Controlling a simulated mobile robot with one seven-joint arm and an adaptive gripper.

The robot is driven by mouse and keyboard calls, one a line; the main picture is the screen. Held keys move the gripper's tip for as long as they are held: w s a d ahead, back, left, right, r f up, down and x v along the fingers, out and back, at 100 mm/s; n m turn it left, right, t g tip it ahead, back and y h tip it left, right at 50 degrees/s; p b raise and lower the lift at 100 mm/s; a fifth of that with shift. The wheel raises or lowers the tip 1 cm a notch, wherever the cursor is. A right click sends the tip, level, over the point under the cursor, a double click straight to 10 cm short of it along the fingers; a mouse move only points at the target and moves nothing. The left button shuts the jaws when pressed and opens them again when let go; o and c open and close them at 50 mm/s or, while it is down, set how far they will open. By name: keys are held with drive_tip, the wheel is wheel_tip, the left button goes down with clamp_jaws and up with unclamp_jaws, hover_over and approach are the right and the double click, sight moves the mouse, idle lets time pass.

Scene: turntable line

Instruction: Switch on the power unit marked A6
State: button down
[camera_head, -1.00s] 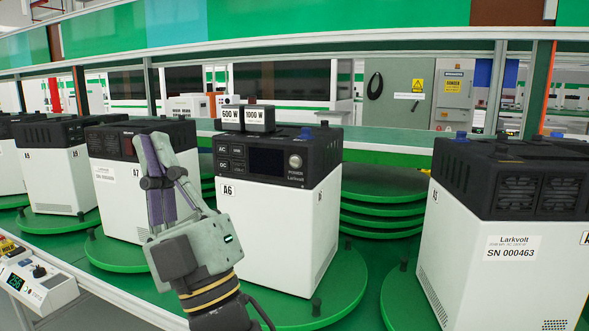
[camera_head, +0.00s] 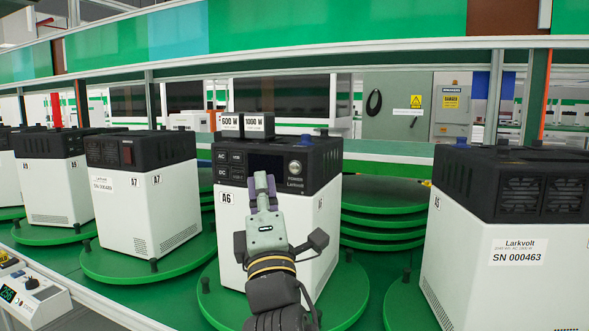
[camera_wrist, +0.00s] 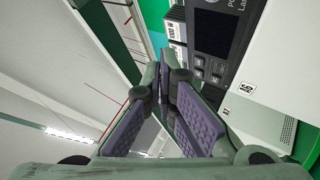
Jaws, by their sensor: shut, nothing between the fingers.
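The power unit marked A6 (camera_head: 229,199) stands on a green turntable in the middle of the head view, white below with a black top. Its front panel faces me, with AC and DC buttons at the left, a dark screen (camera_head: 263,160) and a round silver POWER knob (camera_head: 295,167) at the right. My gripper (camera_head: 263,181) is shut and empty in front of the unit, its fingertips just below the screen. I cannot tell whether they touch the panel. In the wrist view the purple finger pads (camera_wrist: 160,80) show beside the panel (camera_wrist: 215,40), which is partly cut off.
Two small blocks marked 600 W (camera_head: 230,123) and 1000 W (camera_head: 258,124) sit on top of the A6 unit. Unit A7 (camera_head: 140,200) stands to the left, another unit (camera_head: 470,250) to the right. A control box (camera_head: 35,295) is at the lower left.

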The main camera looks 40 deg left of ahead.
drive_tip(key=w, duration=0.2)
drive_tip(key=w+a, duration=0.1)
drive_tip(key=w, duration=0.5)
drive_tip(key=shift+a, duration=0.4)
idle(1.0)
drive_tip(key=shift+w+a, duration=0.1)
drive_tip(key=shift+w, duration=0.25)
drive_tip(key=shift+w+a, duration=0.1)
drive_tip(key=shift+w, duration=0.25)
idle(0.5)
drive_tip(key=shift+s, duration=0.1)
drive_tip(key=shift+s+d, duration=0.2)
drive_tip(key=shift+s, duration=0.45)
drive_tip(key=shift+s+d, duration=0.2)
drive_tip(key=shift+s, duration=0.6)
drive_tip(key=shift+s+d, duration=0.2)
drive_tip(key=shift+s, duration=0.65)
drive_tip(key=shift+s+d, duration=0.2)
drive_tip(key=shift+s, duration=0.6)
